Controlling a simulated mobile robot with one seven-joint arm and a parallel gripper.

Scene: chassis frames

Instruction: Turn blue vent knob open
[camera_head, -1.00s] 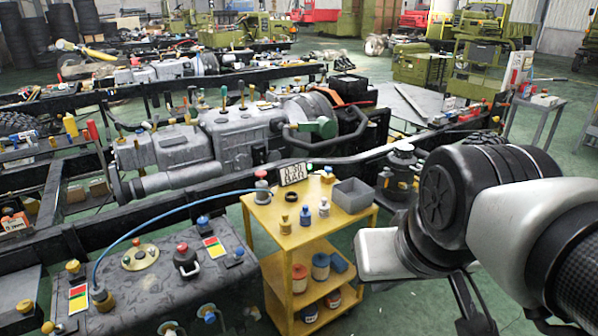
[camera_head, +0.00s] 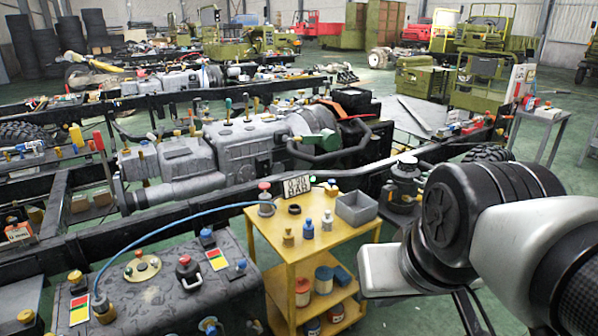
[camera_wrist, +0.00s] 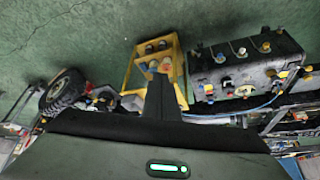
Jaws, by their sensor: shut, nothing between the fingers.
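The dark tank (camera_head: 160,290) at the lower left bears several knobs and caps. One blue knob (camera_head: 207,236) stands at its back edge, a second blue knob (camera_head: 240,264) at its right side, and another blue knob (camera_head: 209,325) sits low at the front. Which one is the vent knob I cannot tell. The tank also shows in the wrist view (camera_wrist: 262,68), at the upper right. My gripper (camera_wrist: 162,84) shows in the wrist view as a dark, shut shape with nothing held. It is apart from the tank, overlapping the cart in the picture. My gripper's tip is not clear in the head view.
A yellow cart (camera_head: 275,228) stands right of the tank, with small bottles, a grey bin (camera_head: 357,207) and a pressure sign (camera_head: 297,185). A blue hose (camera_head: 160,228) arches from tank to cart. A black chassis frame (camera_head: 200,212) runs behind. Green floor (camera_head: 395,318) shows at the lower right.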

